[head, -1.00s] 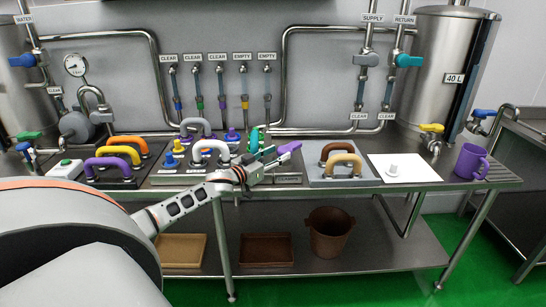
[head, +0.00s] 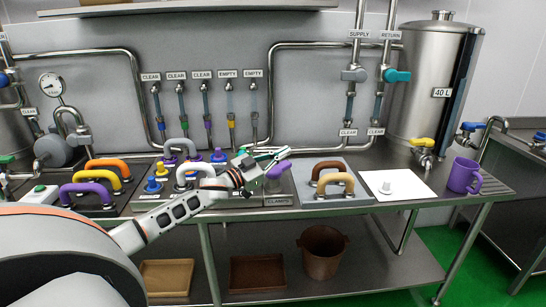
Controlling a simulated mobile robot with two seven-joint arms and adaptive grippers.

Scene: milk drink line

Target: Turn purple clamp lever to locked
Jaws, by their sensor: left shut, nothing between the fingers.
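The purple clamp lever (head: 279,170) shows in the head view at the right end of the clamp panel. It slants up to the right. Its base is hidden behind my left gripper. My left gripper (head: 277,157) is shut and empty, just above and beside the lever. I cannot tell whether they touch. A teal part shows by the fingers, partly hidden. The plate marked CLAMPS (head: 278,201) lies below on the panel's front edge. My right gripper is not in view.
Brown and tan handles (head: 336,183) stand on a grey plate just right of the lever. Grey arched handles (head: 194,172) and coloured knobs are to the left. A white mat (head: 399,191) and a purple mug (head: 464,176) are further right. Hoses hang behind.

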